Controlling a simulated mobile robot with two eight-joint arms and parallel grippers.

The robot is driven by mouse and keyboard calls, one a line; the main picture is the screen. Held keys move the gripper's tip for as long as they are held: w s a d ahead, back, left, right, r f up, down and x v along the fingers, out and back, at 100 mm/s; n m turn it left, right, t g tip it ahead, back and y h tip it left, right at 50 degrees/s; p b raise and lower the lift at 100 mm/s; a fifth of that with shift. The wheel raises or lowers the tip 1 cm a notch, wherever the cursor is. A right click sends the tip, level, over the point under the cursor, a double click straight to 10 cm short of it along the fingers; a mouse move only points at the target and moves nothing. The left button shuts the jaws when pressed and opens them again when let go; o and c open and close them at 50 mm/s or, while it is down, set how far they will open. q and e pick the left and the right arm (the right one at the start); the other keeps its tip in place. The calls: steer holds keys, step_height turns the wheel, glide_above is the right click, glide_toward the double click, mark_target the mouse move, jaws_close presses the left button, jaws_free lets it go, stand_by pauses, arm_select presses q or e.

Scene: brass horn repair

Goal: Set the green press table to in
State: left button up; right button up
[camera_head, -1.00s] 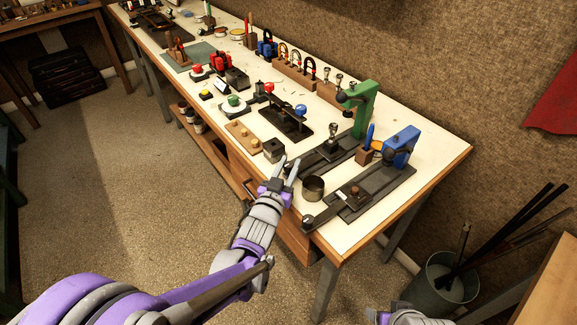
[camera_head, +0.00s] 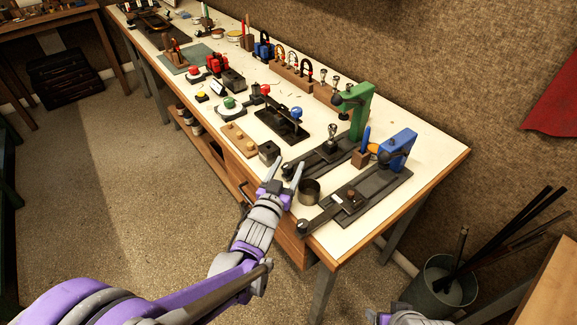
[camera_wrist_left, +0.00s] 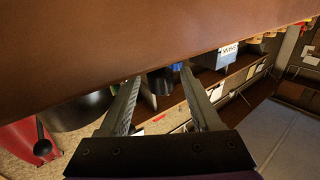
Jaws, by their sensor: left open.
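The green press (camera_head: 358,105) stands toward the right end of the long bench. Its dark sliding table (camera_head: 325,158) lies on a dark base that runs toward the front edge, with a small shiny-topped fixture (camera_head: 332,138) on it. The front end of this table is partly hidden by my left gripper. My left gripper (camera_head: 287,170) is open and empty at the bench's front edge, its fingers pointing at that front end. Contact cannot be told. In the left wrist view the open fingers (camera_wrist_left: 160,75) sit beneath a brown edge. Part of my right arm shows at the bottom; its jaws are unclear.
The blue press (camera_head: 398,150) with its own dark table (camera_head: 350,198) and front knob (camera_head: 303,227) is to the right. A metal cup (camera_head: 310,191) stands close right of my left gripper. A dark block (camera_head: 268,152) is close left. A bucket of rods (camera_head: 441,283) stands on the floor.

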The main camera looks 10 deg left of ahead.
arm_select(q)
steer(key=s+a, duration=0.2)
steer(key=s, duration=0.8)
steer(key=shift+s, duration=0.15)
